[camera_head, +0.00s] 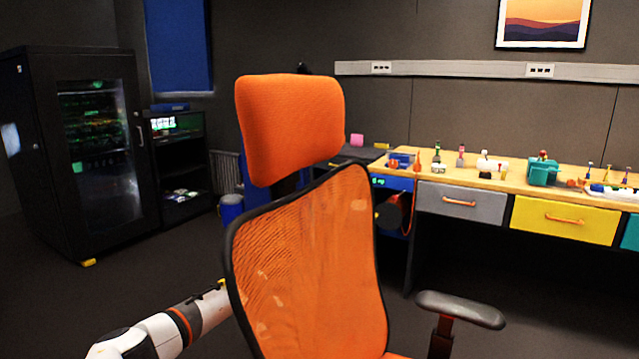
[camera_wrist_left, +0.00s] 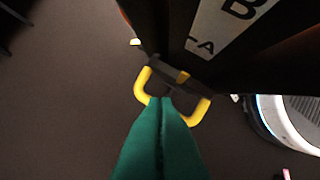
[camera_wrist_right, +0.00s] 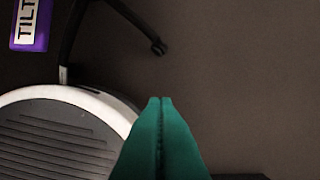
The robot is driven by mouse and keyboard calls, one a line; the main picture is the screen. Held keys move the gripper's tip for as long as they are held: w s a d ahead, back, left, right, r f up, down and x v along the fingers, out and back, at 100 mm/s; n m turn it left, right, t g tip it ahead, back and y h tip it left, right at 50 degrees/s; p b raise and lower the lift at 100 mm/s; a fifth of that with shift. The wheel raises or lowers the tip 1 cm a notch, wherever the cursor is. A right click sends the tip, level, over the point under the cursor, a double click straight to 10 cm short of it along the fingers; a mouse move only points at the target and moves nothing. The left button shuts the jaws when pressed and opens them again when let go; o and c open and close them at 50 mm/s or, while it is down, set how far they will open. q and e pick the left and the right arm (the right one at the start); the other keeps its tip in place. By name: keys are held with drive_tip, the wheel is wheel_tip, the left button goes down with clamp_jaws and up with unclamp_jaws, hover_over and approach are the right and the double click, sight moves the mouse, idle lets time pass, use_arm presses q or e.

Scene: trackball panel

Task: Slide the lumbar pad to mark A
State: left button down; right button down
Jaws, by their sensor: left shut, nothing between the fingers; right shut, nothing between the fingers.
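The orange office chair (camera_head: 310,265) stands with its mesh back toward me. In the left wrist view a yellow U-shaped handle (camera_wrist_left: 143,84) is joined to a dark block with a small yellow pointer (camera_wrist_left: 183,76). I take this for the lumbar pad's grip; the pad itself is not clear. A white scale (camera_wrist_left: 228,25) shows marks B and A, with the pointer below A in the picture. My left gripper (camera_wrist_left: 161,99) is shut and empty, its teal tips at the handle's opening; contact is unclear. The chair back hides it in the head view. My right gripper (camera_wrist_right: 160,99) is shut and empty.
An armrest (camera_head: 460,309) sticks out right. A workbench (camera_head: 480,178) with drawers stands behind; a black cabinet (camera_head: 40,150) is left.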

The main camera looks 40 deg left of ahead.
drive_tip(key=s+d+f+p, duration=0.1)
drive_tip(key=s+f+p, duration=0.3)
drive_tip(key=s+f, duration=0.4)
wheel_tip(320, 180, down, 4)
drive_tip(key=shift+s+d+f+g, duration=0.1)
drive_tip(key=shift+s+d+g, duration=0.05)
drive_tip(key=shift+g, duration=0.25)
idle(0.3)
idle(0.4)
